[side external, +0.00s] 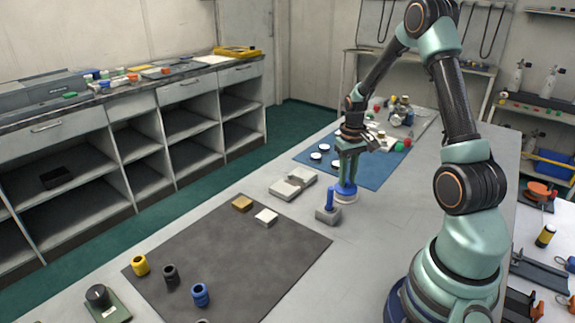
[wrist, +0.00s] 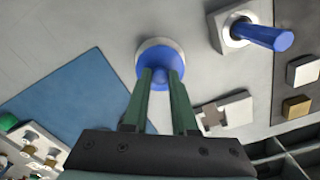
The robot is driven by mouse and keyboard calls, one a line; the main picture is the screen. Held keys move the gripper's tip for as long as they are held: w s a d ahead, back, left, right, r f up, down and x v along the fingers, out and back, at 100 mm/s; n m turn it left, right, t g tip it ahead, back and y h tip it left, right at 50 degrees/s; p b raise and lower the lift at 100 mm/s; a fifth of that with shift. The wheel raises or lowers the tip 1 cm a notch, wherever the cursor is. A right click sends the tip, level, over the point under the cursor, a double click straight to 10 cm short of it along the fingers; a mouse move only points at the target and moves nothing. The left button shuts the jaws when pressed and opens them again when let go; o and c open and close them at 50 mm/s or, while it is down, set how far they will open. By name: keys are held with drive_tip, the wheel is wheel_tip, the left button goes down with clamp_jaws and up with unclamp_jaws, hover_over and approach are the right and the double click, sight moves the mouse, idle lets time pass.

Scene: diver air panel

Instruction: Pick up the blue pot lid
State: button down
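The blue pot lid (side external: 346,190) is a round blue disc with a pale rim beneath it, on the grey bench beside the blue mat. In the wrist view the lid (wrist: 158,52) is straight ahead of my fingers. My gripper (side external: 347,179) points down over the lid, its tips at or just above the blue top. In the wrist view its two green fingers (wrist: 161,72) stand apart with blue showing between them. Whether they touch the lid, and any knob between them, I cannot make out.
A pale block with a blue handle (side external: 328,208) stands close by, also in the wrist view (wrist: 262,36). Light grey blocks (side external: 293,184) lie to the left. The blue mat (side external: 378,178) is behind, and a dark mat (side external: 235,265) with small parts is in front.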

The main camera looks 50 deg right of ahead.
drive_tip(key=shift+r, duration=0.25)
drive_tip(key=shift+r, duration=1.1)
